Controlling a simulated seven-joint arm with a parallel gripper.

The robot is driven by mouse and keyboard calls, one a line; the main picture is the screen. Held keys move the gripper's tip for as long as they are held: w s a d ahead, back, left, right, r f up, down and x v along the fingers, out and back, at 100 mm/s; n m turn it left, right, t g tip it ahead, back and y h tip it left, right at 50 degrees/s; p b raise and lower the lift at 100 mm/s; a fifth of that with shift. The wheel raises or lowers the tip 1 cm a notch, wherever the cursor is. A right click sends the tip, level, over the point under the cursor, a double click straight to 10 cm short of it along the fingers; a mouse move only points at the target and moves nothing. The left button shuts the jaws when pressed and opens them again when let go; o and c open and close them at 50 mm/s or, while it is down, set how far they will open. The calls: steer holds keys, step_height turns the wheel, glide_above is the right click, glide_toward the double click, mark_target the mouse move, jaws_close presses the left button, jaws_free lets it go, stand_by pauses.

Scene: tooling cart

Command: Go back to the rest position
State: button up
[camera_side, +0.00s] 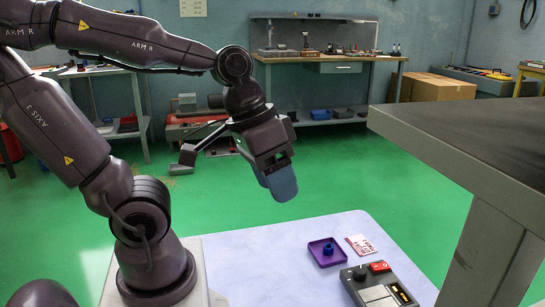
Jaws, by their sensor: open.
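My gripper (272,178) hangs in the air above the back of the light tabletop (265,262), pointing down and slightly right. Its blue-grey fingers overlap in this view, and nothing is seen held between them. It is well apart from the things on the table. My arm bends up from its base at the left and reaches over to the gripper.
A purple tray (313,252) holding a small blue piece (328,249) sits on the table, beside a red and white card (361,245). A grey box with a red switch (380,287) is in front. A dark-topped bench (480,145) stands close on the right.

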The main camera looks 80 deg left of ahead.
steer(key=r, duration=0.1)
steer(key=a+r+m+t+y, duration=0.1)
steer(key=t, duration=0.1)
steer(key=shift+a+r+y, duration=0.25)
steer(key=shift+r+y, duration=0.05)
steer(key=shift+r, duration=0.1)
stand_by(0.8)
